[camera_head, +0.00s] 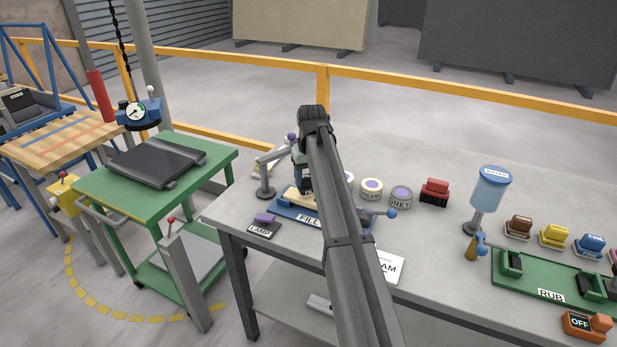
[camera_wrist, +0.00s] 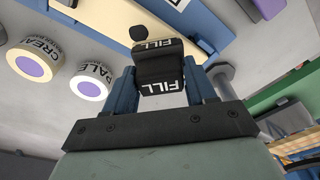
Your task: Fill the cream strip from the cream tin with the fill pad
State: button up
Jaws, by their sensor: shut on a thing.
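My gripper (camera_wrist: 160,82) is shut on the fill pad (camera_wrist: 160,66), a black block with white FILL lettering held between its blue fingers. In the head view my gripper (camera_head: 302,172) hangs over the left of the bench, and my arm hides part of the work. A cream-coloured piece (camera_wrist: 112,14) lies in a blue holder (camera_wrist: 205,48) beyond the pad; I cannot make out a separate strip on it. Whether the pad touches it is unclear. The cream tin (camera_head: 371,188) has a purple centre and stands right of my arm; it also shows in the wrist view (camera_wrist: 34,64).
A pale tin (camera_wrist: 90,82) and a grey tin (camera_head: 400,196) flank the cream tin. A red block (camera_head: 435,191), a blue water dispenser (camera_head: 490,192) and a green RUB tray (camera_head: 535,281) stand farther right.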

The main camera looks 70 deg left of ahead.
jog(key=shift+f, duration=0.95)
dwell(0.3)
jog(key=shift+w+d, duration=0.1)
jog(key=shift+d, duration=0.05)
jog(key=shift+w+d+f, duration=0.1)
jog(key=shift+w+d, duration=2.1)
jog(key=shift+d, duration=0.05)
jog(key=shift+a, duration=0.1)
jog(key=shift+s+a+r, duration=0.2)
jog(key=shift+s+a, duration=0.95)
jog(key=shift+s+a+f, duration=0.15)
jog(key=shift+s+a, duration=1)
jog(key=shift+s, duration=0.05)
